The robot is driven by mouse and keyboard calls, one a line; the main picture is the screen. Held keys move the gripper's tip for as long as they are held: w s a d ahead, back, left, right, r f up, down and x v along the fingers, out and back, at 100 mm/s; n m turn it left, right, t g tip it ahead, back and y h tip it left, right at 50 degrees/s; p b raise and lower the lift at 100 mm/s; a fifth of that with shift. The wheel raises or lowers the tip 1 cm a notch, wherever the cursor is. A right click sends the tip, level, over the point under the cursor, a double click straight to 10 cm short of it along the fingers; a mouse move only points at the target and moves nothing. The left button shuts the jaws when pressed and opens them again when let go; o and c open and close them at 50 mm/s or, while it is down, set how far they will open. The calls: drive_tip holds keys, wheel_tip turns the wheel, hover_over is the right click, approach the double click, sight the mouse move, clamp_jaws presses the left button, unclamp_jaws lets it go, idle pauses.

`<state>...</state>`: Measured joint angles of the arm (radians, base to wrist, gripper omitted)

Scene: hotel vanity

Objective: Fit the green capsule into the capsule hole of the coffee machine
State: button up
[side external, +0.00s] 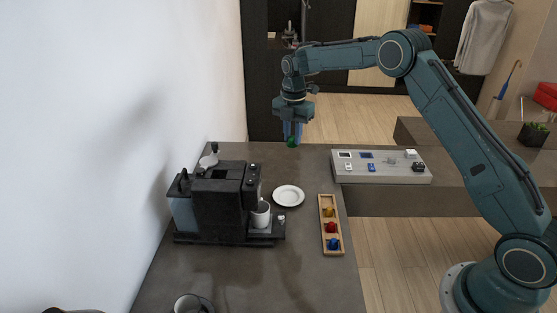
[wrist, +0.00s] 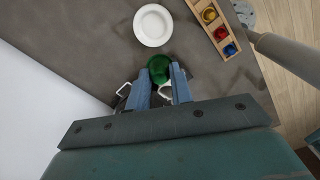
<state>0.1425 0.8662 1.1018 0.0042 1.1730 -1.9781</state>
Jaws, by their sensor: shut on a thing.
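My gripper (side external: 292,133) is shut on the green capsule (side external: 292,143) and holds it in the air above the far part of the counter. In the wrist view the green capsule (wrist: 159,68) sits between the fingertips of my gripper (wrist: 160,82). The black coffee machine (side external: 222,200) stands on the counter at the left, nearer the side camera than my gripper. A white cup (side external: 260,215) stands under its spout. In the wrist view the machine is mostly hidden behind my gripper. I cannot make out the capsule hole clearly.
A white plate (side external: 289,196) lies right of the machine. A wooden tray (side external: 323,206) holds yellow, red and blue capsules. A grey panel (side external: 382,179) with small items lies at the right. The white wall (side external: 100,120) borders the counter's left side.

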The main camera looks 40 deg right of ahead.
drive_tip(key=w+a+r+n, duration=0.2)
drive_tip(key=a, duration=0.9)
drive_tip(key=w+a+r+n, duration=0.2)
drive_tip(key=a+r+n, duration=0.1)
drive_tip(key=a, duration=0.9)
drive_tip(key=shift+w+r+n, duration=0.2)
drive_tip(key=shift+w+n, duration=0.1)
drive_tip(key=shift+f, duration=0.3)
drive_tip(key=shift+f, duration=3.85)
